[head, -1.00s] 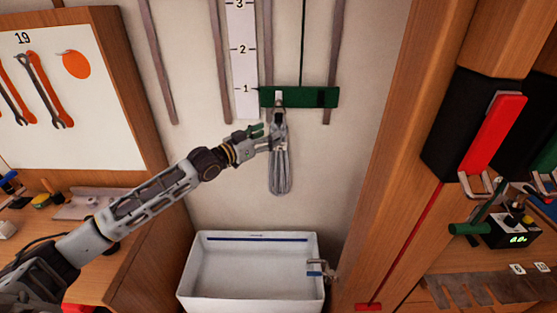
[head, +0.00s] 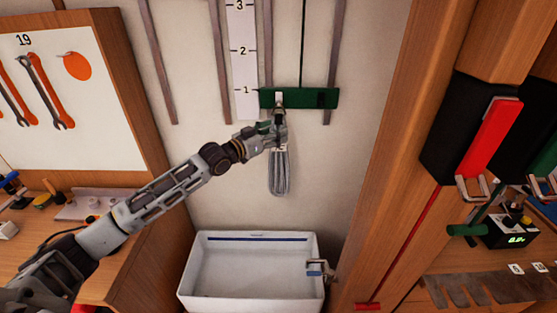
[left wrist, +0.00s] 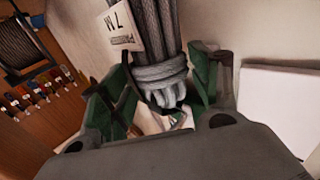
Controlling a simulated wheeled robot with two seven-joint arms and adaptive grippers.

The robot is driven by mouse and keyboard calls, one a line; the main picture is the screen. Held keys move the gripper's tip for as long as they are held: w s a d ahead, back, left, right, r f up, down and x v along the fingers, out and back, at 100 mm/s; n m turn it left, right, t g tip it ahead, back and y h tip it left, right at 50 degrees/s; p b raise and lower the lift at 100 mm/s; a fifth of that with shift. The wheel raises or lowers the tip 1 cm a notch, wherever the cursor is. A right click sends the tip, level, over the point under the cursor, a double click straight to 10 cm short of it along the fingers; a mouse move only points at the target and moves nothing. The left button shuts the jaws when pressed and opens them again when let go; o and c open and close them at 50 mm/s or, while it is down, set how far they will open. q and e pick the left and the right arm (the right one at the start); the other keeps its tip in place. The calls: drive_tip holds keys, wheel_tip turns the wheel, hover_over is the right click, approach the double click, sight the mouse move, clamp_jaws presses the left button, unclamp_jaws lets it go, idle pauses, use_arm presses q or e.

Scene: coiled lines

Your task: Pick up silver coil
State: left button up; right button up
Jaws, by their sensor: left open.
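The silver coil (head: 280,172) hangs from a hook on a green bar (head: 300,97) on the wall. Its wrapped neck shows in the left wrist view (left wrist: 160,72), with a white tag (left wrist: 122,27) marked 7 M. My left gripper (head: 279,132) is at the coil's upper part, just under the green bar. In the left wrist view its green fingers (left wrist: 165,90) stand open on both sides of the wrapped neck. Whether either finger touches the coil I cannot tell. My right gripper is not in view.
A white basin (head: 250,272) stands below the coil. A wooden post (head: 395,160) rises to the right. A white numbered strip (head: 243,60) runs up the wall. A workbench and tool board (head: 75,110) are at left. The wall right of the coil is clear.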

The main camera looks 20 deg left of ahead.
use_arm(q)
drive_tip(key=shift+x, duration=1.15)
clamp_jaws()
drive_tip(key=shift+r, duration=0.1)
